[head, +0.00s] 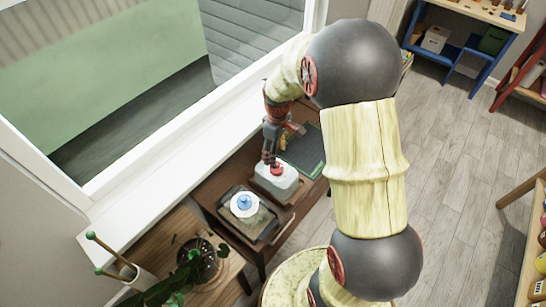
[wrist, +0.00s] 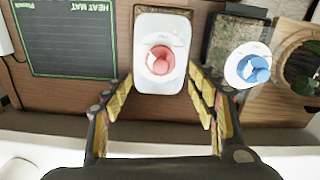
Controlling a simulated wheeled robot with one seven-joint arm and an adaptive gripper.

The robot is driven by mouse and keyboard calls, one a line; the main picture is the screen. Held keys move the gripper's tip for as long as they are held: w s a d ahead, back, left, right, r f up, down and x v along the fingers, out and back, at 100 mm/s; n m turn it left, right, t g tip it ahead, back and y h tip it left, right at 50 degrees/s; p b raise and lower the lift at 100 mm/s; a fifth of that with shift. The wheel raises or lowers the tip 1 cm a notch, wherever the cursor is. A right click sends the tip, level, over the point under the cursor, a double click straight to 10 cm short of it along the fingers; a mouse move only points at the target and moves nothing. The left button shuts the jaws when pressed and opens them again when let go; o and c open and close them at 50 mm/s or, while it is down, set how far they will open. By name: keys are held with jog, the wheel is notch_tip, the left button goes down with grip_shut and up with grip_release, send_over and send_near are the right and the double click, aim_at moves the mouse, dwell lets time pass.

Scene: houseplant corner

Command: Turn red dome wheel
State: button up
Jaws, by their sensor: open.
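The red dome wheel (wrist: 160,60) sits on top of a white box-shaped lid (wrist: 178,22) in the wrist view, between and beyond my open fingers. In the head view the red wheel (head: 277,169) shows partly under my gripper (head: 269,158), on the white lid (head: 285,184). In the wrist view my gripper (wrist: 161,112) is open, its yellow-padded fingers spread on either side, with nothing between the tips. The wheel appears apart from both fingers. How far above it the fingertips are is hard to tell.
A blue wheel on a white disc (head: 244,205) sits on a dark tray (head: 262,226) to the left. A dark green heat mat (wrist: 65,38) lies on the wooden bench on the other side. The window sill (head: 140,195) runs along behind. A leafy plant (head: 185,280) stands at lower left.

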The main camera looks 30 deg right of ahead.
aim_at(277, 169)
jog(key=shift+s+n, duration=0.15)
jog(key=shift+n, duration=0.25)
jog(key=shift+f+b, duration=0.95)
jog(key=shift+f, duration=2.9)
jog(key=shift+c, duration=0.2)
jog(key=c, duration=1.1)
jog(key=shift+c, duration=0.2)
